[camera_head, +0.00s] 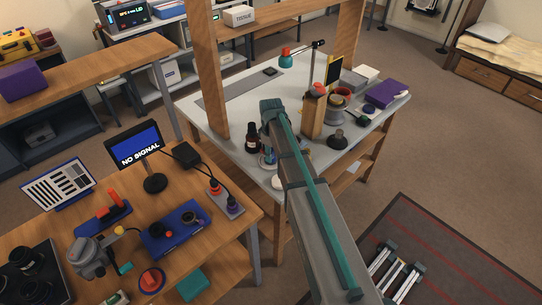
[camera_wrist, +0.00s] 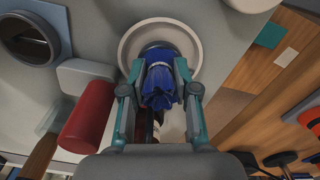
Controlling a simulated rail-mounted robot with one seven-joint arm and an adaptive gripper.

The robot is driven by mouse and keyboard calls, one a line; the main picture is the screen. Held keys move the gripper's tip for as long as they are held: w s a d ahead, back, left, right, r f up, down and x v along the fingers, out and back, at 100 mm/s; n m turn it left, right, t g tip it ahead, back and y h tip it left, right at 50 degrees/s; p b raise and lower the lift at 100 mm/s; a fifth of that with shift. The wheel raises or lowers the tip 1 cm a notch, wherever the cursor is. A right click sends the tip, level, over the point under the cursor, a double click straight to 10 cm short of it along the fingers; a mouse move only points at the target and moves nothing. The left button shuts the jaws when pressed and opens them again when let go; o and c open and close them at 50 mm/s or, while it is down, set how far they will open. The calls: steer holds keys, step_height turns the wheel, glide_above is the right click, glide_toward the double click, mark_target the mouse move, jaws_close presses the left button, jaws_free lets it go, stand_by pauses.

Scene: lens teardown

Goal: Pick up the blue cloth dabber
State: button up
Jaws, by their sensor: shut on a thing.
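The blue cloth dabber (camera_wrist: 160,88) shows in the wrist view as a dark blue, ruffled bundle. My gripper (camera_wrist: 160,80) has its two teal-tipped fingers on either side of the dabber and is shut on it. A round, pale dish (camera_wrist: 128,44) is behind the dabber in this view. I cannot tell whether the dabber still touches the dish. In the head view my arm reaches over the near part of the white-topped table (camera_head: 210,118), and the arm mostly hides the gripper and the dabber.
A red cylinder (camera_wrist: 88,115) lies left of the gripper in the wrist view, with a dark round opening (camera_wrist: 28,40) beyond it. In the head view a dark bottle (camera_head: 253,138) stands left of my arm. A wooden block (camera_head: 313,117) stands to the right.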

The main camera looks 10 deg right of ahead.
steer(key=shift+r+b, duration=0.4)
steer(key=shift+r, duration=0.2)
steer(key=s+r+b, duration=0.4)
steer(key=s+r, duration=0.7)
steer(key=s, duration=0.3)
steer(key=shift+r, duration=0.1)
